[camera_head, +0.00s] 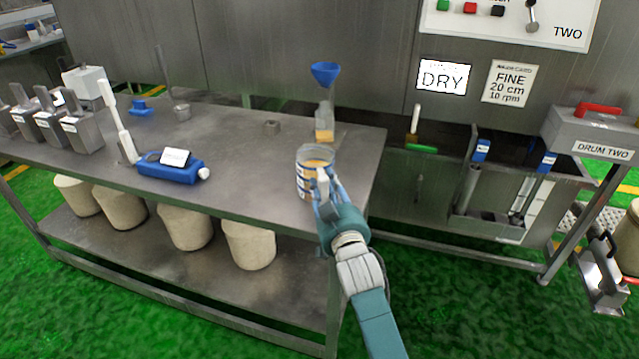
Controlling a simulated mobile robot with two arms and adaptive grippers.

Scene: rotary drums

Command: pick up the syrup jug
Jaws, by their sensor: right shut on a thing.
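The syrup jug (303,181) is a clear round container with amber contents and dark markings on its side. It stands upright near the right front corner of the metal table (240,150), and I cannot tell whether its base touches the top. My right gripper (322,188) is at the jug's near right side, shut on it, and covers part of that side. My left gripper is not in the view.
Several grey metal containers (82,133) stand at far left.

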